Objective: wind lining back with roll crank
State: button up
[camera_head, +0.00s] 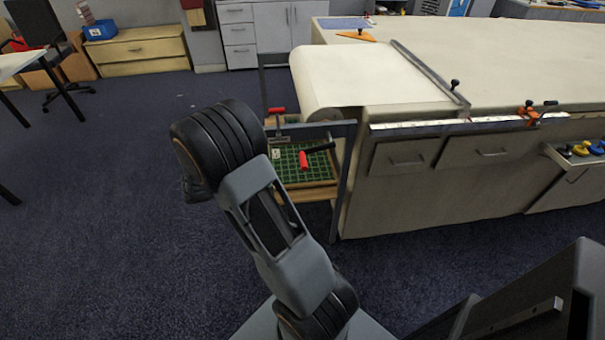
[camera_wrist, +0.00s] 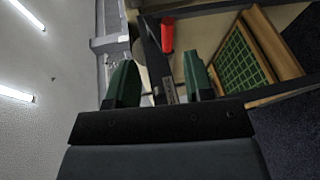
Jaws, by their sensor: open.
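The roll of cream lining (camera_head: 325,80) sits at the left end of the long table, with its sheet running flat onto the top. A crank with a red grip (camera_head: 303,160) and a black arm is at the near side of the roll frame, below the roll. My gripper (camera_wrist: 158,62) is open, its two green fingers apart with nothing between them. A red grip (camera_wrist: 167,34) shows beyond the fingertips in the wrist view, apart from them. In the head view my gripper is hidden behind my own arm.
A second red-handled part (camera_head: 276,111) stands on the frame's left side. A tray with a green grid (camera_head: 318,170) lies under the roll; it also shows in the wrist view (camera_wrist: 238,62). A metal bar (camera_head: 430,70) crosses the cloth. Carpet (camera_head: 110,200) is clear at left.

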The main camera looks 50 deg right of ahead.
aim_at(303, 161)
notch_tip(303, 161, down, 4)
jog(key=w+d+h+b, duration=0.1)
jog(key=w+d+h, duration=0.1)
jog(key=h, duration=0.1)
jog(key=shift+t, duration=0.3)
jog(key=x, duration=1.2)
jog(key=shift+d+f, duration=0.1)
jog(key=shift+d, duration=0.3)
grip_shut()
